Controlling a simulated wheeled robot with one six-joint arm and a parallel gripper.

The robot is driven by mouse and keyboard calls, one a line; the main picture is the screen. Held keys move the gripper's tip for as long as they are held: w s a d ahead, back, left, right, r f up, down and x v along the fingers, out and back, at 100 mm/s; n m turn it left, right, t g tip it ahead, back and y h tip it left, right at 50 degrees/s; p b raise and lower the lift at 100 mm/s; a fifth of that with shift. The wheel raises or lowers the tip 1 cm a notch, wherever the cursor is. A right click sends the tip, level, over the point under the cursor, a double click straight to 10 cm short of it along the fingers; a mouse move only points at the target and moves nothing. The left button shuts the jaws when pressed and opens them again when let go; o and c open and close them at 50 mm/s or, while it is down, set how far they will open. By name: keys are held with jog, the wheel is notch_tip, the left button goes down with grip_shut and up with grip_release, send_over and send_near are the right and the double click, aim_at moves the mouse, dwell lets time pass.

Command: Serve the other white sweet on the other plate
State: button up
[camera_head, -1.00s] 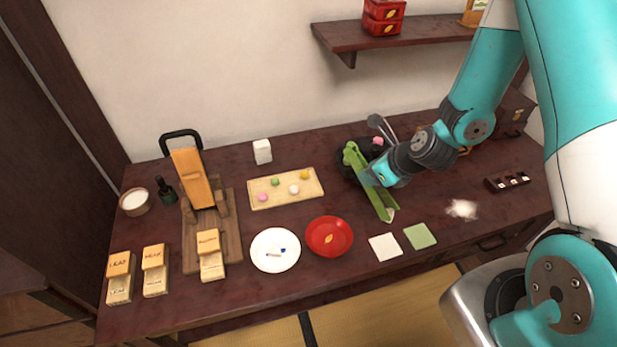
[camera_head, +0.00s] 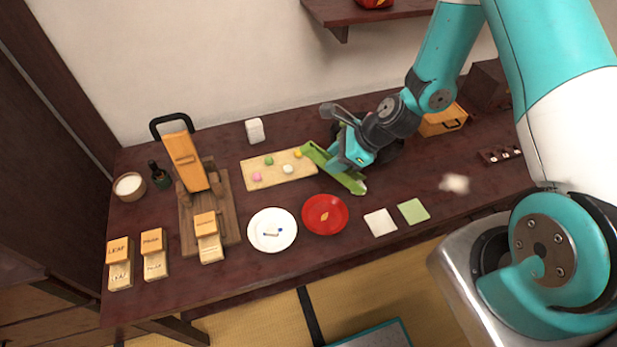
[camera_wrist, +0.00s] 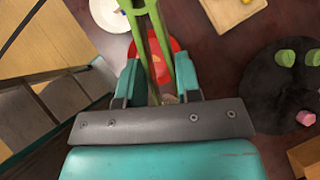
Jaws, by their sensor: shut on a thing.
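My gripper (camera_head: 352,160) is shut on green tongs (camera_head: 348,181), held slanting above the table between the board and the dark tray. In the wrist view the tongs (camera_wrist: 160,42) show between the teal fingers, over the red plate (camera_head: 325,214). A small pale patch is at the tongs' lower end; I cannot tell whether it is a sweet. A white sweet (camera_head: 288,169) lies on the wooden board (camera_head: 255,180) among pink, green and yellow ones. The white plate (camera_head: 257,242) bears a small blue-and-white piece, and the red plate a yellow leaf-like mark.
The dark round tray (camera_wrist: 262,85) holds green and pink sweets. White and green squares (camera_head: 413,211) lie right of the red plate, with a white powdery patch (camera_head: 455,184) beyond. A wooden press (camera_head: 187,165) and labelled blocks (camera_head: 153,255) stand left.

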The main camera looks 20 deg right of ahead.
jog(key=s+a+n+g, duration=0.1)
jog(key=a+n+g, duration=0.1)
jog(key=n, duration=0.1)
jog(key=s+a+n+g+p, duration=0.1)
jog(key=s+a+n+g, duration=0.1)
jog(key=a+n, duration=0.1)
jog(key=s+a+r+n+g+p, duration=0.1)
jog(key=a+n, duration=0.2)
jog(key=shift+s+g, duration=0.3)
jog(key=shift+g, duration=0.1)
jog(key=shift+s+a+n+g, duration=0.2)
jog(key=shift+s+n+g, duration=0.1)
jog(key=shift+n, duration=0.3)
jog(key=shift+f, duration=0.2)
notch_tip(320, 180, down, 9)
jog(key=b, duration=0.8)
jog(key=shift+r, duration=0.1)
jog(key=o, duration=0.6)
